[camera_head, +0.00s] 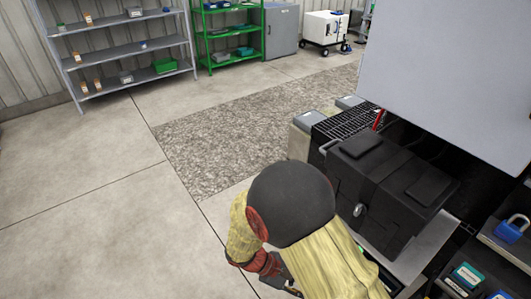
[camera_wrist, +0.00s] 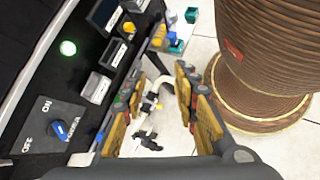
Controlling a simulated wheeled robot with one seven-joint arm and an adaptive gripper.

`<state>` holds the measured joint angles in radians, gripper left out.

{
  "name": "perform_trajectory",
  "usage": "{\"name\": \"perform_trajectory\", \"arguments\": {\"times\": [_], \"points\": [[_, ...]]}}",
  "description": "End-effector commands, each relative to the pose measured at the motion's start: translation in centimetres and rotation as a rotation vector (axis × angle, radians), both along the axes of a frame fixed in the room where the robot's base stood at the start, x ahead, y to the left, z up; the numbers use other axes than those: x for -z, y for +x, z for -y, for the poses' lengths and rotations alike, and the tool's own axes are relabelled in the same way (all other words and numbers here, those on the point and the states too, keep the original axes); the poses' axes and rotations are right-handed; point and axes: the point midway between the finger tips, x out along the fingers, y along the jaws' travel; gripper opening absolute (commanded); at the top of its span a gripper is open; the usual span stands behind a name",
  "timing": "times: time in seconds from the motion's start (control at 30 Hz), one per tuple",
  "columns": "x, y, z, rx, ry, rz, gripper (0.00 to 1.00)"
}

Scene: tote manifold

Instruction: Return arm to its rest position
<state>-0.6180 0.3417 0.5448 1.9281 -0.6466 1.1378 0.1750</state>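My arm shows at the bottom middle of the head view, with a yellow sleeve (camera_head: 335,265) and a dark round joint (camera_head: 290,203). It is bent and reaches down beside the black case. In the wrist view my gripper (camera_wrist: 160,80) has its yellow-padded fingers spread apart. Nothing is held between them; white piping (camera_wrist: 150,100) and pale floor show through the gap. A dark panel (camera_wrist: 40,112) with a blue ON/OFF handle (camera_wrist: 60,130) is to the gripper's left. The gripper's tips are hidden or unclear in the head view.
A black case (camera_head: 385,190) sits close right of my arm, below a large grey panel (camera_head: 460,70). A blue padlock (camera_head: 510,230) is at the right edge. Shelves (camera_head: 125,50) stand at the back left. The floor (camera_head: 90,210) left of my arm is clear.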

Motion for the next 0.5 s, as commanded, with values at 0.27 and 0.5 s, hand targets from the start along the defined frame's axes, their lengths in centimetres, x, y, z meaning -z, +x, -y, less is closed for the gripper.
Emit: {"name": "perform_trajectory", "arguments": {"times": [0.27, 0.5], "points": [[-8.6, -2.3, -1.2, 0.278, 0.353, 0.148, 0.30], [-15.8, -3.5, -1.4, 0.464, 0.616, 0.341, 0.30]]}}
